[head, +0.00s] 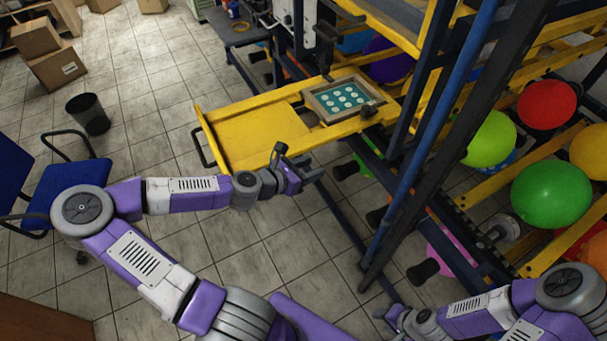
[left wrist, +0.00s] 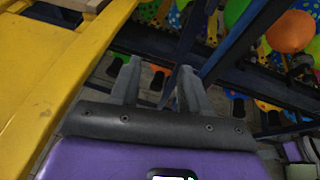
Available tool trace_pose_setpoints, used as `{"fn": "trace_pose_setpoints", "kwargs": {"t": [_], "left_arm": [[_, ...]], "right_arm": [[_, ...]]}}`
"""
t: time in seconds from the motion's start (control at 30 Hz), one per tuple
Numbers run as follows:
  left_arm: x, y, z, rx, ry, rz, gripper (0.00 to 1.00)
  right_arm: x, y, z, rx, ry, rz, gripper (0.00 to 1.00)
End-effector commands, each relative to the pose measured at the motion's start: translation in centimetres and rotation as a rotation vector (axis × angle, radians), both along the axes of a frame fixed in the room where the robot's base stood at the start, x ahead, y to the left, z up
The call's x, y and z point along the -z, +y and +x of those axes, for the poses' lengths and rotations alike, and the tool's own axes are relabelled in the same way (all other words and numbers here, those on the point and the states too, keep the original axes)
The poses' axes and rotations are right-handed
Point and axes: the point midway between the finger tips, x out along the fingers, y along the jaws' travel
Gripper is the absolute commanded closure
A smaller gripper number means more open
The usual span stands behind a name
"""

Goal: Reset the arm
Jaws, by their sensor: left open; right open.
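My left arm reaches in from the left in the head view. Its gripper (head: 298,160) is beside the front edge of the yellow tray (head: 250,138) of the printing machine. In the left wrist view the two fingers of the left gripper (left wrist: 158,88) stand apart with nothing between them. The yellow tray lies to their left there. My right gripper (head: 388,314) is low at the bottom right of the head view, near the machine's dark lower frame. Its fingers are small and partly hidden.
A framed printing screen (head: 342,98) with pale dots sits on the machine. Blue uprights (head: 430,140) stand between my arms. A blue chair (head: 75,185) and a black bin (head: 88,113) stand left on open tiled floor.

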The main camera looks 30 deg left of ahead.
Motion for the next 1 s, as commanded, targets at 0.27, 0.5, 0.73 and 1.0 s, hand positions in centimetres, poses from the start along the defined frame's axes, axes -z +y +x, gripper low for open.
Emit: {"fn": "trace_pose_setpoints", "kwargs": {"t": [0.27,0.5,0.73,1.0], "left_arm": [[0.0,0.0,0.0,0.0,0.0,0.0,0.54],[0.0,0.0,0.0,0.0,0.0,0.0,0.54],[4.2,-3.3,0.1,0.132,0.012,0.093,0.54],[16.7,-13.1,-2.7,0.606,-0.008,0.438,0.54]], "right_arm": [[0.0,0.0,0.0,0.0,-0.001,0.0,0.58],[0.0,0.0,0.0,0.0,0.0,0.0,0.58],[1.5,0.0,0.0,0.0,0.0,0.0,0.58],[5.3,0.0,0.0,0.0,0.0,0.0,0.58]]}}
